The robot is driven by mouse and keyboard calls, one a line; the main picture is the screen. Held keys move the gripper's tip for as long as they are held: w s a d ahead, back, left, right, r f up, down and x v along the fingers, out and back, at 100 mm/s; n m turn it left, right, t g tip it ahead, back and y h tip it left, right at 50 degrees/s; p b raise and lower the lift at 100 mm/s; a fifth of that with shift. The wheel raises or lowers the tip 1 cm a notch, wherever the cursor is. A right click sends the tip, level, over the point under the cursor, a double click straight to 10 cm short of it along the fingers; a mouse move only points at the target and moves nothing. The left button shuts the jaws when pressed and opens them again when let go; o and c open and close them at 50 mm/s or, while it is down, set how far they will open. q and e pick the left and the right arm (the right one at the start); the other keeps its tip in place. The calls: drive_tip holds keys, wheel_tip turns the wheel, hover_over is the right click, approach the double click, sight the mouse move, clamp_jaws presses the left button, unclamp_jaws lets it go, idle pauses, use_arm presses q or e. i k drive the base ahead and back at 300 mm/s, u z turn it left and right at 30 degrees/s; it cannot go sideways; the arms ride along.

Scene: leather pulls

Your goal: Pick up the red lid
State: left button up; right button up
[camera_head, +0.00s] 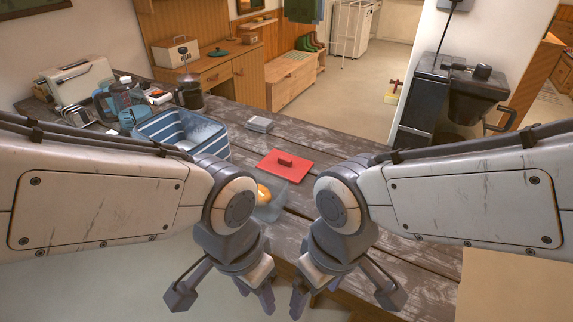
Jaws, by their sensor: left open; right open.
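The red lid (290,167) is a flat rectangle with a small raised handle on top. It lies on the grey wooden table (335,158), beyond my two grippers. A clear container (284,193) with something orange inside stands just nearer than the lid, partly hidden by my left arm. I cannot tell whether the lid touches this container. My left gripper (222,298) is open and empty, pointing down near the table's front edge. My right gripper (345,302) is open and empty beside it to the right. Both are apart from the lid.
A blue-and-white striped basket (176,128) stands left of the lid. A small grey stack (259,124) lies behind it. A bottle, a French press (188,92) and a toaster (78,82) fill the back left. A dark coffee machine (450,95) stands at right. Table right of the lid is clear.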

sight(295, 168)
drive_tip(key=u, duration=0.35)
drive_tip(key=k, duration=0.4)
drive_tip(key=u, duration=0.75)
drive_tip(key=i, duration=0.75)
drive_tip(key=z, duration=1.2)
drive_tip(key=i, duration=0.5)
drive_tip(key=z, duration=0.55)
